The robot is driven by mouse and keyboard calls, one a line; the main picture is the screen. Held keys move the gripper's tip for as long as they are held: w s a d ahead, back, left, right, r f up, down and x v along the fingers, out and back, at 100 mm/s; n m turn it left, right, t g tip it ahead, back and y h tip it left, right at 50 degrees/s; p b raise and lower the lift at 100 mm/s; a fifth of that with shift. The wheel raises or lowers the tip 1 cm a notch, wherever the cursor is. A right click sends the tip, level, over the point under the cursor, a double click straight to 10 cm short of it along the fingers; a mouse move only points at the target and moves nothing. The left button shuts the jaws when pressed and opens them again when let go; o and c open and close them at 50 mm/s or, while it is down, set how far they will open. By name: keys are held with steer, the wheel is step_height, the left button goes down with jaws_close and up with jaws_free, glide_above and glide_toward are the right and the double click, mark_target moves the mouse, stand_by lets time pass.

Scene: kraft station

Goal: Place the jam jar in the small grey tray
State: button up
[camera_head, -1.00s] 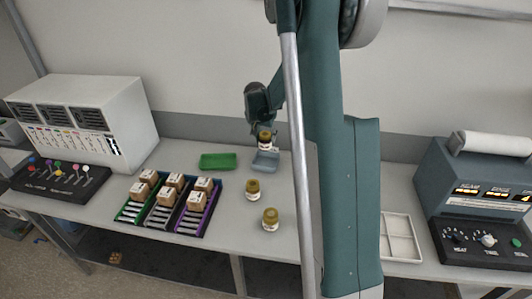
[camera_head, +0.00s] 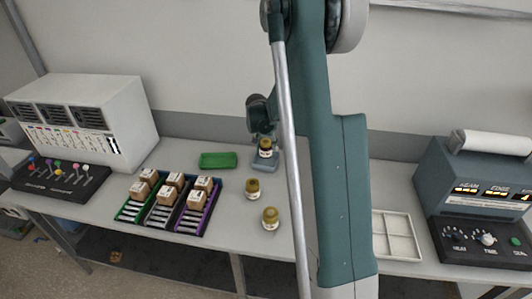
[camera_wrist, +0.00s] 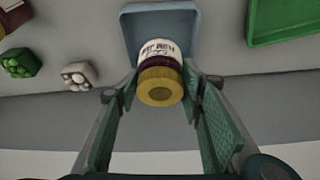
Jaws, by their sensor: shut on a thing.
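The jam jar (camera_head: 265,149) has a yellow-gold lid and a white label with a dark band. My gripper (camera_head: 263,137) is shut on it. In the wrist view the jar (camera_wrist: 160,62) sits between the two fingers (camera_wrist: 162,88), its lid toward the camera. The small grey tray (camera_head: 268,167), blue-grey in tone, is directly below or behind the jar. In the wrist view the tray (camera_wrist: 133,30) surrounds the jar's far end. I cannot tell whether the jar's base touches the tray floor.
A green tray (camera_head: 218,160) lies left of the grey tray. Two more gold-lidded jars (camera_head: 253,189) (camera_head: 270,218) stand nearer the front. Box-filled racks (camera_head: 168,221) are at left. A white divided tray (camera_head: 398,238) is right of my arm. Bare table separates the green tray and racks.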

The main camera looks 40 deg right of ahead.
mark_target(266, 151)
steer(key=shift+f, duration=0.5)
steer(key=shift+f, duration=1.9)
steer(key=shift+f, duration=0.2)
steer(key=o, duration=1.2)
steer(key=shift+r, duration=0.25)
steer(key=shift+v, duration=5.95)
steer(key=shift+s+a, duration=0.1)
